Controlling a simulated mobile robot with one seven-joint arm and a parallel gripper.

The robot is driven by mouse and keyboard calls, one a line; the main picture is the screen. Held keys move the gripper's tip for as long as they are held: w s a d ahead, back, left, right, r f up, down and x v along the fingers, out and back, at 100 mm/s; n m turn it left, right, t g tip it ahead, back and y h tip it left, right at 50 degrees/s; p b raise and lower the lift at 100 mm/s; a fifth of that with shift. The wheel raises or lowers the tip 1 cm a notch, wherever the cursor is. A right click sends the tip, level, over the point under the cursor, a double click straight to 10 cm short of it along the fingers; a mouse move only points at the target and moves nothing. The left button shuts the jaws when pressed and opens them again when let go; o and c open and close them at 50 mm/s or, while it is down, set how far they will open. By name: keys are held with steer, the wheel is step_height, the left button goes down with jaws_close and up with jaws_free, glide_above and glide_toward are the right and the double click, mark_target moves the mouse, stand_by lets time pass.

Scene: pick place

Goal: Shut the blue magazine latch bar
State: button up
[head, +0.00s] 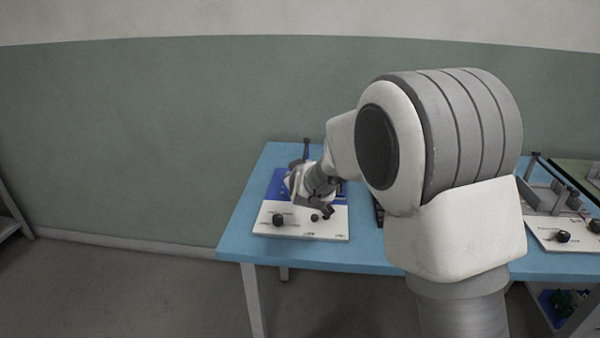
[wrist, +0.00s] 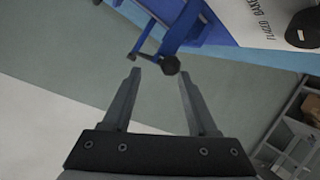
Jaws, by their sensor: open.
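In the wrist view, a blue bar-and-bracket assembly (wrist: 183,24) at the top, apparently the latch bar, carries a dark round knob (wrist: 170,65) at its near end. My gripper (wrist: 158,76) is open, with its two fingers apart. The knob shows between and slightly above the fingertips; whether it lies within their reach in depth I cannot tell. Nothing is clamped. In the head view, the blue-and-white magazine station (head: 330,222) stands on the left part of the table, and my arm's hand hides its middle and much of the latch.
The blue table (head: 245,215) has a clear strip left of the station. A black knob (head: 278,220) sits on the station's white front panel. Another station (head: 550,230) stands at the right. A shelf (wrist: 296,135) shows beyond the floor at right in the wrist view.

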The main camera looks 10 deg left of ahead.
steer(key=p+v, duration=0.4)
steer(key=v, duration=1.3)
steer(key=shift+s, duration=0.15)
steer(key=shift+d+r, duration=0.15)
steer(key=s+d+r+m+g+h, duration=0.2)
steer(key=s+d+m+g, duration=0.2)
steer(key=s+d, duration=0.7)
steer(key=s+d+r+m+g+h, duration=0.15)
steer(key=s+d+m+g, duration=0.25)
steer(key=s+d, duration=0.65)
step_height(320, 180, up, 18)
steer(key=s+a+p, duration=0.2)
steer(key=p, duration=1.6)
steer(key=shift+s+a+y, duration=0.15)
steer(key=shift+s+y, duration=0.2)
steer(key=shift+f, duration=0.1)
steer(key=shift+c, duration=0.2)
